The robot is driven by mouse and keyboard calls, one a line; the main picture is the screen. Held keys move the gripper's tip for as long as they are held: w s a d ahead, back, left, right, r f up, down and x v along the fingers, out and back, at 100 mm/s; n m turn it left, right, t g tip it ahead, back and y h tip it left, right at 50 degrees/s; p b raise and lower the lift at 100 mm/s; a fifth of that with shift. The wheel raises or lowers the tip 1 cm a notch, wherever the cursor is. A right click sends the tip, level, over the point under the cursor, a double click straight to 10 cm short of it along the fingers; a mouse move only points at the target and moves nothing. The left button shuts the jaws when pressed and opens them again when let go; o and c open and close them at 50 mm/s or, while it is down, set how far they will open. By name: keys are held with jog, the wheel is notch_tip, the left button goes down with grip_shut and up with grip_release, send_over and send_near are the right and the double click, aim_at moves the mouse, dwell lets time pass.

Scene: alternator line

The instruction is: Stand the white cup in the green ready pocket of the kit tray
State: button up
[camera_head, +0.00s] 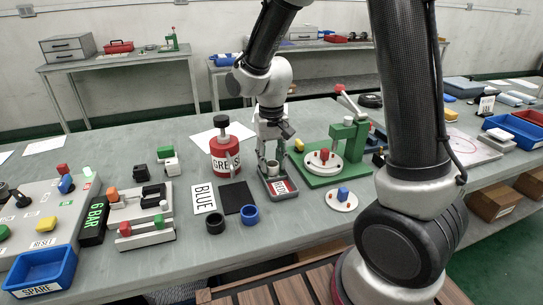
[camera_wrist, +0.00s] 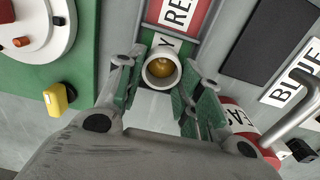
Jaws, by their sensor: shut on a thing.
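The white cup (camera_wrist: 160,70) stands roughly upright between the fingertips of my gripper (camera_wrist: 158,80), which is shut on it. Something yellow-brown shows inside the cup. The cup is at the green pocket (camera_wrist: 146,37) of the kit tray; its label is partly hidden by the cup. The frames do not show clearly whether the cup's base touches the pocket floor. In the head view the cup (camera_head: 272,168) and my gripper (camera_head: 271,158) are at the far end of the grey kit tray (camera_head: 284,196). The red pocket (camera_wrist: 205,15) with its white label is empty.
A red grease can (camera_head: 226,158) stands close left of the tray. A green fixture (camera_head: 325,180) with a white disc is close on the right. A dark mat (camera_head: 239,197), a BLUE card (camera_head: 204,199) and blue and black rings lie to the left. A yellow block (camera_wrist: 56,98) sits nearby.

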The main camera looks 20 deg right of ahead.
jog(key=shift+f, duration=0.3)
dwell(0.6)
jog(key=o, duration=1)
notch_tip(320, 180, up, 12)
jog(key=s+d+r+t, duration=0.1)
jog(key=s+d+r, duration=0.1)
jog(key=s+d, duration=0.3)
jog(key=s+d+r+t, duration=0.2)
jog(key=s+d, duration=0.3)
jog(key=s, duration=0.3)
jog(key=s+d+r+t, duration=0.1)
jog(key=s+d+r, duration=0.2)
jog(key=s+d, duration=0.2)
jog(key=shift+s+r, duration=0.2)
jog(key=shift+s, duration=0.65)
